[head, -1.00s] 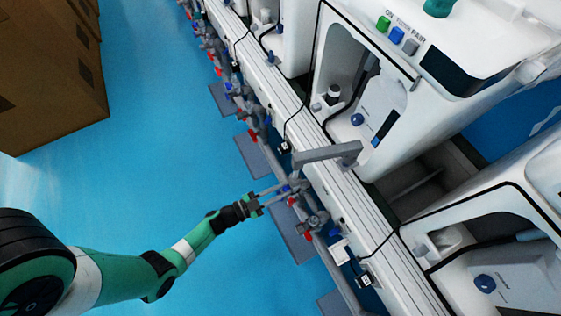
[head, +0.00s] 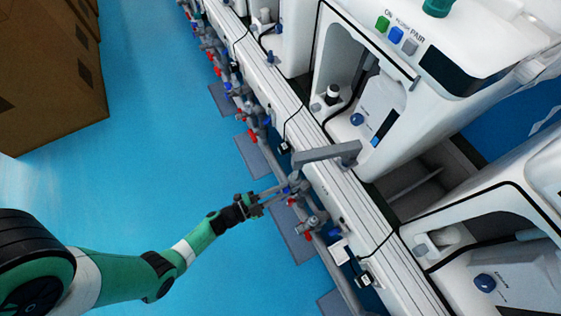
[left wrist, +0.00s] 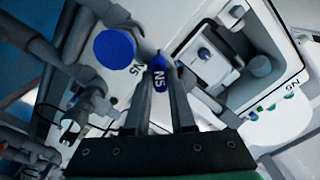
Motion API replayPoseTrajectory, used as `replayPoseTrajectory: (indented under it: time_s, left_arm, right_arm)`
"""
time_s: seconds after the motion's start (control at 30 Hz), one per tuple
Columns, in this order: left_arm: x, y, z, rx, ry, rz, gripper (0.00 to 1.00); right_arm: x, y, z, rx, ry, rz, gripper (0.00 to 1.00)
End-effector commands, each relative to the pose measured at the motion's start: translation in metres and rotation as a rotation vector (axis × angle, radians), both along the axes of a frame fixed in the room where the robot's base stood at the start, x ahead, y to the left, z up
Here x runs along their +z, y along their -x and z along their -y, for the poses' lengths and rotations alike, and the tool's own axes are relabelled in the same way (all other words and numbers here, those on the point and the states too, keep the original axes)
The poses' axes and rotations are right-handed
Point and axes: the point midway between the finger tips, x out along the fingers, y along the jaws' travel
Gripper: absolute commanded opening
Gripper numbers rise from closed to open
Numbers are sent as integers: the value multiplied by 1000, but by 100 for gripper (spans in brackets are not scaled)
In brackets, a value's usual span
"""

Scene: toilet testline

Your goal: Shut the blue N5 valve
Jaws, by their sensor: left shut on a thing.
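The blue N5 valve handle (left wrist: 159,76) shows in the left wrist view as a small blue lever with a white N5 label. It is between the tips of my left gripper (left wrist: 161,85), which is shut on it. In the head view my left gripper (head: 285,191) reaches in from the lower left to the grey pipe line, and its fingertips partly hide the small blue handle. A round blue knob (left wrist: 115,47), with N5 printed beside it, is up and left of the fingers in the wrist view. My right gripper is not in view.
A grey pipe (head: 327,252) with several red and blue handles runs beside the white bench (head: 345,200). White toilet units (head: 400,90) stand on the right. A grey bracket (head: 325,154) juts out just above the gripper. The blue floor on the left is open, apart from brown boxes (head: 60,80).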

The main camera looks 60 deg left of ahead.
Motion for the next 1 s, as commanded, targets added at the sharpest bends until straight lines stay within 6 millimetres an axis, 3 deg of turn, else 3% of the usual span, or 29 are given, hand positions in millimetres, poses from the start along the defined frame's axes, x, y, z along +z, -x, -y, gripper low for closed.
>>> replayPoseTrajectory:
  time_s: [0.6, 1.0]
  left_arm:
    - [-3, 0, 1, 0, -554, 70, 0]
    - [-4, 0, 1, 1, -751, 97, 0]
  right_arm:
    - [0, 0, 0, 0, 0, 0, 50]
    - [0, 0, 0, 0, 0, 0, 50]
